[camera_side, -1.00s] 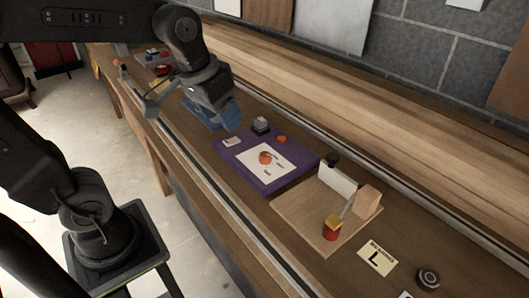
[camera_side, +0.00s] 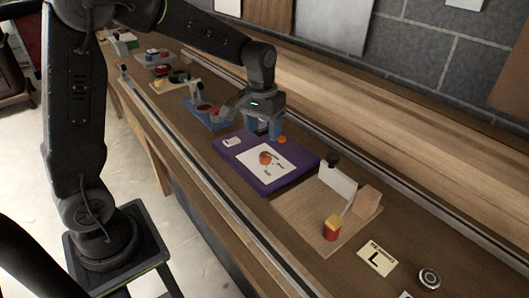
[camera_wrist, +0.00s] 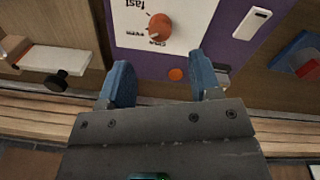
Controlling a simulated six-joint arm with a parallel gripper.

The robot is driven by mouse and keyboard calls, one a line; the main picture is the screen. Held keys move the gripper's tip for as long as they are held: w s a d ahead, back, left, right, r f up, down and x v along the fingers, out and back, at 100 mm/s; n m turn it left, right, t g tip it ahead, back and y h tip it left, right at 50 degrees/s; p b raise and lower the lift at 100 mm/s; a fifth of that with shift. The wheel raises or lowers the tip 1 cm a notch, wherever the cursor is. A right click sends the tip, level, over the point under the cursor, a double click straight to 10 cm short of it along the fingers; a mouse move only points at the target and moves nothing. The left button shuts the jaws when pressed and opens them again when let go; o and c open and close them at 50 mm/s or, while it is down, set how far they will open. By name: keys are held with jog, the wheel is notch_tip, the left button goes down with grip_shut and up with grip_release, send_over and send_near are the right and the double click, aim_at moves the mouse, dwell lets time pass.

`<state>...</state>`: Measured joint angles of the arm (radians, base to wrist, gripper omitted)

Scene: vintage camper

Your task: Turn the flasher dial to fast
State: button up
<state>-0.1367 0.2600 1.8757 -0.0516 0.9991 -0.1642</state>
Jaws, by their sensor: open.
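The orange flasher dial (camera_side: 265,158) sits on a white label sheet on the purple board (camera_side: 225,149). In the wrist view the dial (camera_wrist: 160,26) is at top centre, with "fast" printed upside down to its upper left and another, hard-to-read word below it. My gripper (camera_side: 262,131) has blue fingers and is open and empty over the far edge of the purple board, apart from the dial. Its fingers also show in the wrist view (camera_wrist: 161,76), below the dial in the picture.
A small orange button (camera_wrist: 176,74) lies between my fingers in the wrist view. A white switch plate (camera_side: 232,142) is at the board's left corner. A wooden board (camera_side: 290,213) with a red and yellow block (camera_side: 331,229) stands to the right. A blue station is behind left.

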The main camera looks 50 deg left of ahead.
aim_at(265, 155)
jog(key=f, duration=0.7)
jog(key=shift+d+f, duration=0.2)
jog(key=shift+f, duration=0.15)
jog(key=shift+w, duration=0.1)
jog(key=c, duration=0.9)
